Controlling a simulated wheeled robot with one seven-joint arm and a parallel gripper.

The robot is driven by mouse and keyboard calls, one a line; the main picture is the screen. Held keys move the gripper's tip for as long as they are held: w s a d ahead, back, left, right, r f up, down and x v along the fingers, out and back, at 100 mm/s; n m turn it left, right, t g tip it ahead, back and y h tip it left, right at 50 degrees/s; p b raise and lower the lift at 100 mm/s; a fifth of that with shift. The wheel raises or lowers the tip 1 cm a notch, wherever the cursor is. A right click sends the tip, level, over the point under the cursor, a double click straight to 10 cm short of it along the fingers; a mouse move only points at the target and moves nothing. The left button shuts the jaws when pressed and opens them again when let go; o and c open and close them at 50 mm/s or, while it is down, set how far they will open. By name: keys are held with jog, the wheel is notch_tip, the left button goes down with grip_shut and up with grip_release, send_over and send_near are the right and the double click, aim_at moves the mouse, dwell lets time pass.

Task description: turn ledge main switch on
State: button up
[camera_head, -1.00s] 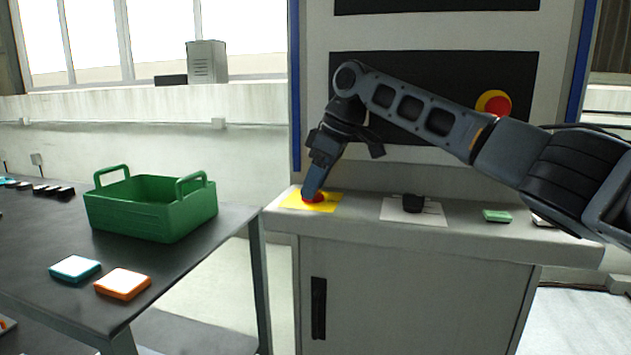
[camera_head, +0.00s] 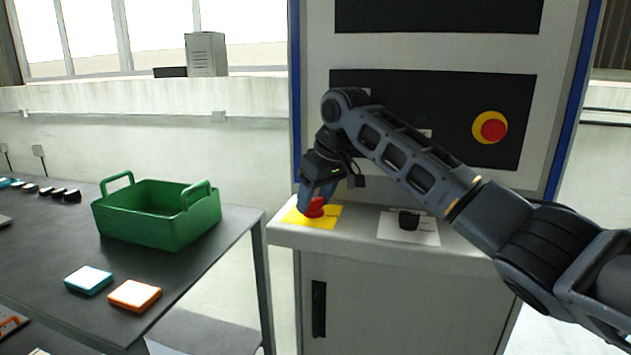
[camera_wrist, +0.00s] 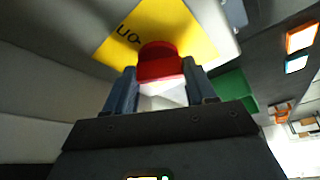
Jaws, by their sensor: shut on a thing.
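The ledge switch is a red knob (camera_head: 315,208) on a yellow plate (camera_head: 297,217), on the left part of the grey ledge (camera_head: 340,237). My gripper (camera_head: 312,194) reaches down to it from above. In the wrist view the red knob (camera_wrist: 160,64) lies between the two blue fingers of my gripper (camera_wrist: 161,82), which are shut on it. Dark lettering shows on the yellow plate (camera_wrist: 188,32), only partly readable. The fingers and arm hide part of the knob, and I cannot tell its turn position.
A black knob (camera_head: 409,220) on a white plate (camera_head: 425,237) sits to the right on the ledge. A red emergency button (camera_head: 493,130) is on the cabinet panel. A green crate (camera_head: 150,229), a teal block (camera_head: 89,279) and an orange block (camera_head: 135,295) stand on the left table.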

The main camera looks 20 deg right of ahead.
jog(key=m+h+p, duration=0.1)
jog(key=m+p, duration=0.3)
jog(key=p, duration=0.1)
jog(key=m+h+p, duration=0.1)
jog(key=m+p, duration=0.1)
jog(key=shift+a+r+h, duration=0.2)
jog(key=shift+a+h, duration=0.05)
jog(key=shift+h, duration=0.05)
jog(key=m+h+p, duration=0.1)
jog(key=m+p, duration=0.2)
jog(key=m, duration=0.2)
jog(key=shift+f+h+p, duration=0.2)
jog(key=shift+h+p, duration=0.15)
jog(key=shift+h, duration=0.05)
jog(key=shift+m, duration=0.4)
jog(key=o, duration=1)
jog(key=shift+o, duration=0.2)
jog(key=shift+r, duration=0.1)
jog(key=b+v, duration=0.1)
jog(key=v, duration=0.6)
jog(key=shift+r, duration=0.3)
jog(key=shift+a, duration=0.15)
